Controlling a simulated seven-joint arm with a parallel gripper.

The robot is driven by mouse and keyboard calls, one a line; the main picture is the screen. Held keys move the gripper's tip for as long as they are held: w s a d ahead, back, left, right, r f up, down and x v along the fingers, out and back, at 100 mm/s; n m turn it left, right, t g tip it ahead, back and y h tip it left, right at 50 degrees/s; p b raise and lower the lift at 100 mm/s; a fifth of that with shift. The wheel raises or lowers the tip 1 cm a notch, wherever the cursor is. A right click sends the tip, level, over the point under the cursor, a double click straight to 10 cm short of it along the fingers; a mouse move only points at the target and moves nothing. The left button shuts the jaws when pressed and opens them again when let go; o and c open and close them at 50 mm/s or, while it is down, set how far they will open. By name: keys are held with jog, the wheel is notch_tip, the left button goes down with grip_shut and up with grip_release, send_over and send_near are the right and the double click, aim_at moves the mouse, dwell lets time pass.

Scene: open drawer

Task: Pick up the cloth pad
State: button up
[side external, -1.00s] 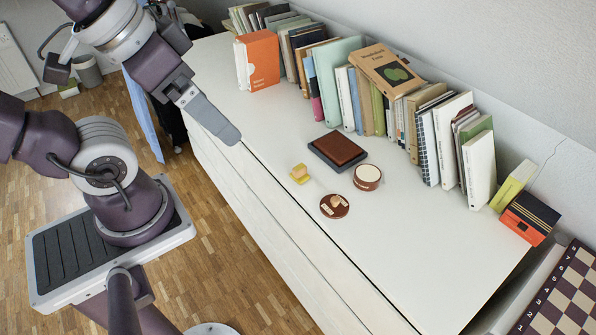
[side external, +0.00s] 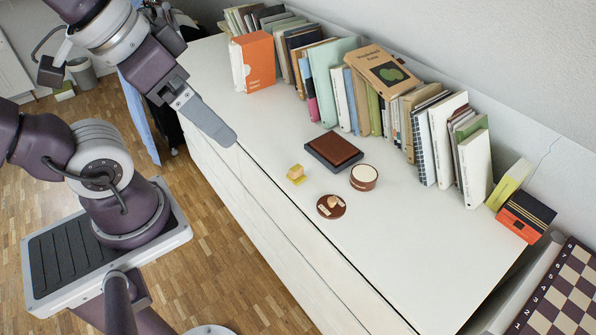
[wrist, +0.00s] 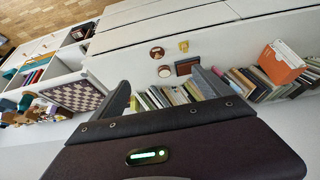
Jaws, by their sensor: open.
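What looks like the cloth pad (side external: 334,148) is a reddish-brown rectangle on a dark base, lying flat on the white cabinet top. In the wrist view the pad (wrist: 187,66) shows small, beyond my fingers and towards the right one. My gripper (side external: 229,139) is above the cabinet's front edge, to the left of the pad and well apart from it. In the wrist view my gripper (wrist: 164,88) has its two fingers spread wide with nothing held between them.
Near the pad are a small yellow block (side external: 296,174), a round cream-topped tin (side external: 363,177) and a round brown disc (side external: 331,207) with small pieces on it. A row of books (side external: 345,95) lines the wall behind. The cabinet top (side external: 420,250) is clear at front right.

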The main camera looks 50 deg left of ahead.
jog(key=shift+c, duration=0.2)
jog(key=c, duration=0.6)
jog(key=shift+o, duration=0.2)
jog(key=m+g, duration=0.6)
jog(key=m, duration=1.1)
send_over(296, 168)
notch_tip(296, 168, down, 27)
jog(key=shift+s+f, duration=0.1)
jog(key=shift+f, duration=0.1)
notch_tip(296, 168, down, 7)
jog(key=shift+r, duration=0.1)
jog(key=shift+c, duration=0.2)
